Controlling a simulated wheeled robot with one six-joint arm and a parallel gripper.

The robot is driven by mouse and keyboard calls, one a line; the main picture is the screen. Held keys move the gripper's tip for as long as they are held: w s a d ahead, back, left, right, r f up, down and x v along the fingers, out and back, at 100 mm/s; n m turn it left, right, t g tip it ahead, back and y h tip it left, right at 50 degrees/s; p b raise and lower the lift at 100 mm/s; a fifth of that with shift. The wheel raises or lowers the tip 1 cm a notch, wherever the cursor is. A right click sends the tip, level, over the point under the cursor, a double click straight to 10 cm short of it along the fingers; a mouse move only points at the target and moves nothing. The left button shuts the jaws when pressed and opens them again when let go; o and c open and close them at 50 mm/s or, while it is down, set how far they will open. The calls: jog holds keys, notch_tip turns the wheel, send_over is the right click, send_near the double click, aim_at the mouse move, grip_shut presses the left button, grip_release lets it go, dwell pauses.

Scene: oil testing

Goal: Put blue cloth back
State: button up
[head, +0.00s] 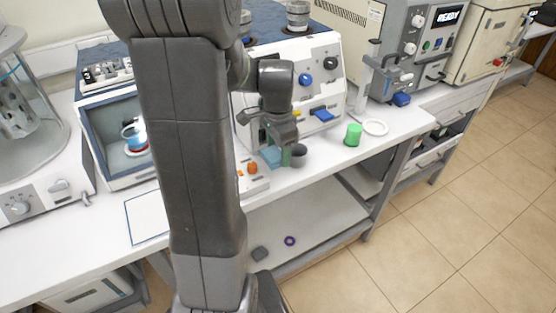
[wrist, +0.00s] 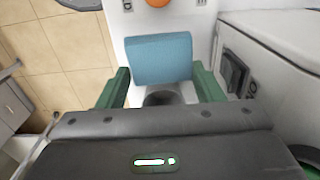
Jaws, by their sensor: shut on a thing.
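The blue cloth (wrist: 159,60) is a small light-blue folded piece between the green fingers of my gripper (wrist: 163,92) in the wrist view. My gripper is shut on it. In the head view the cloth (head: 271,156) shows just below my gripper (head: 277,146), over the white bench near its front edge. A dark grey cup (head: 299,155) stands right beside the cloth. In the wrist view a dark round opening (wrist: 163,97) lies below the cloth, partly hidden by my gripper.
A green cylinder (head: 353,135) and a white ring (head: 375,128) lie to the right on the bench. A white box with orange knobs (head: 252,172) is just left of the gripper. A blue-and-white machine (head: 318,90) stands behind. The lower shelf (head: 310,222) holds a purple ring (head: 290,240).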

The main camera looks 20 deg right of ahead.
aim_at(278, 161)
jog(key=shift+f, duration=2.2)
jog(key=shift+f, duration=0.15)
jog(key=o, duration=0.7)
notch_tip(278, 161, up, 12)
jog(key=shift+r, duration=0.2)
